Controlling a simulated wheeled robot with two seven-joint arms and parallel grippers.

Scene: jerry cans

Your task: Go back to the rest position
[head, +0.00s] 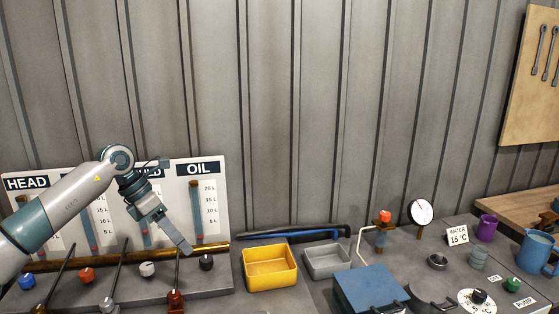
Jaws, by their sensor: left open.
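My left arm comes in from the left, and its gripper (182,240) hangs over the knob panel in front of the gauge board. The gripper is open, and I see nothing between its fingers. It points down and to the right, left of the black knob (206,262) and above the red lever base (176,299). Whether it touches anything there I cannot tell. The gauge board (209,168) with its OIL scale stands behind it, partly hidden by my arm. My right gripper is not in view.
A yellow tray (270,284) and a grey tray (328,274) stand right of the panel. Further right are a blue box (370,288), a round dial (421,212), a purple cup (487,227) and a blue jug (534,253). The air above the trays is free.

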